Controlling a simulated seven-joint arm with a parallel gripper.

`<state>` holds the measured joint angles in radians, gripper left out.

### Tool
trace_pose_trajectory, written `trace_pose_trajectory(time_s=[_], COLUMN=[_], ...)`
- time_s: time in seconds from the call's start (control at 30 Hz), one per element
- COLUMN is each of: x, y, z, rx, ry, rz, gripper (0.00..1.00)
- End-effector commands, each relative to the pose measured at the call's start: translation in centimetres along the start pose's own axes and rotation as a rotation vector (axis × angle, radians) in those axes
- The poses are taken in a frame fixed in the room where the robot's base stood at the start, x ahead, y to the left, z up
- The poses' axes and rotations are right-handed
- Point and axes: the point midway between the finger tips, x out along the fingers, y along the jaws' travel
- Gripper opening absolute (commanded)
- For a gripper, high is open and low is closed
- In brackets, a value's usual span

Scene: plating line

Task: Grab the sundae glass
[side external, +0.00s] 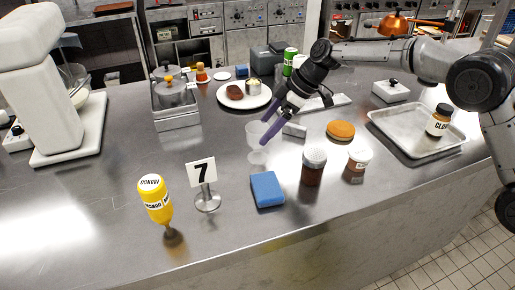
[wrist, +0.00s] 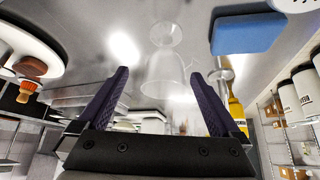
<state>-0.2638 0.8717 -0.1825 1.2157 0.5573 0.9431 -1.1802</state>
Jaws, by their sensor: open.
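The sundae glass (side external: 256,133) is clear and stands upright on the steel counter near the middle of the side view. In the wrist view the glass (wrist: 166,68) shows faintly, ahead of and between the two purple fingers. My gripper (side external: 268,134) is open, its fingers angled down beside the glass on its right in the side view. In the wrist view my gripper (wrist: 159,80) has its fingers wide apart with nothing held between them. Whether a finger touches the glass I cannot tell.
A blue sponge (side external: 267,189), a number 7 stand (side external: 203,174) and a yellow bottle (side external: 155,200) are in front. A brown shaker jar (side external: 313,167) and a small labelled jar (side external: 357,163) stand to the right. A plate (side external: 230,101) is behind. Left front counter is clear.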

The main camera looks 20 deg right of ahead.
Motion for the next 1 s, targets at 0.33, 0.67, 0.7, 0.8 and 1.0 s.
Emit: trace_pose_trajectory(time_s=[0.33, 0.67, 0.7, 0.8, 1.0], x=[3.9, 5.4, 5.4, 5.4, 5.4], y=[-0.7, -0.6, -0.6, -0.6, -0.6], z=[0.3, 0.3, 0.3, 0.3, 0.3], rx=[0.0, 0.0, 0.0, 0.0, 0.0], ry=[-0.001, 0.001, 0.001, 0.0, 0.0], rz=[-0.001, 0.001, 0.001, 0.001, 0.001], gripper=[1.0, 1.0, 1.0, 0.89, 0.53])
